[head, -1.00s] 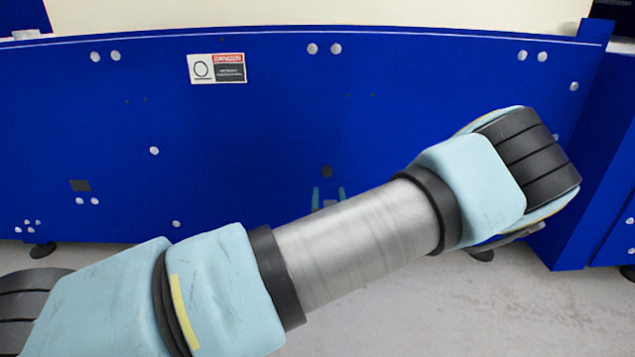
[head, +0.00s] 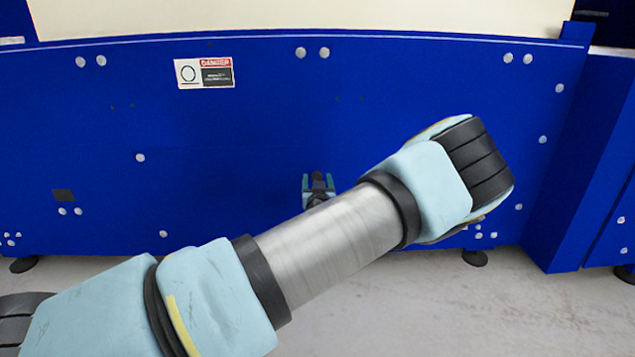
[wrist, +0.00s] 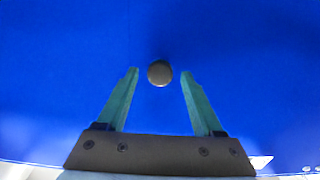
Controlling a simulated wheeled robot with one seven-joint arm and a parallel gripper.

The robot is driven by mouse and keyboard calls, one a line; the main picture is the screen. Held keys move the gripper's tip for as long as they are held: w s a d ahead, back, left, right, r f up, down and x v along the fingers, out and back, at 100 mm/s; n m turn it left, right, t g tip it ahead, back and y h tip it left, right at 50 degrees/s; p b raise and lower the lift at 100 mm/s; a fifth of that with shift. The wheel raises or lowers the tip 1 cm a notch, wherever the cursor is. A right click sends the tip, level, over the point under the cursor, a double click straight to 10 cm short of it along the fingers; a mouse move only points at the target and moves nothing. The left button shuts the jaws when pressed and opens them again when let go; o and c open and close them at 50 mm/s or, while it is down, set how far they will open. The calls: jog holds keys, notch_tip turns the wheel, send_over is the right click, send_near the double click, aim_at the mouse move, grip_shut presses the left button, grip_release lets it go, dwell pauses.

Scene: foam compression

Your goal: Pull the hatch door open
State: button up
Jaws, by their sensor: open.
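The hatch door is a large blue panel (head: 235,125) that fills the middle of the head view and most of the wrist view (wrist: 60,70). A small round dark knob (wrist: 159,73) sticks out from it. My gripper (head: 318,182) is open at the panel, with its green fingers to the left and right of the knob. In the wrist view the knob shows between the two fingertips, with a gap on each side. How far the tips are from the panel is hard to tell. My forearm hides part of the lower panel in the head view.
A white danger label (head: 204,73) is on the panel's upper left. A cream surface (head: 300,15) lies above the panel's top edge. A blue side post (head: 575,160) stands at the right. Pale floor (head: 420,310) is clear in front.

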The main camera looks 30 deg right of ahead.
grip_shut()
dwell(0.3)
dwell(1.0)
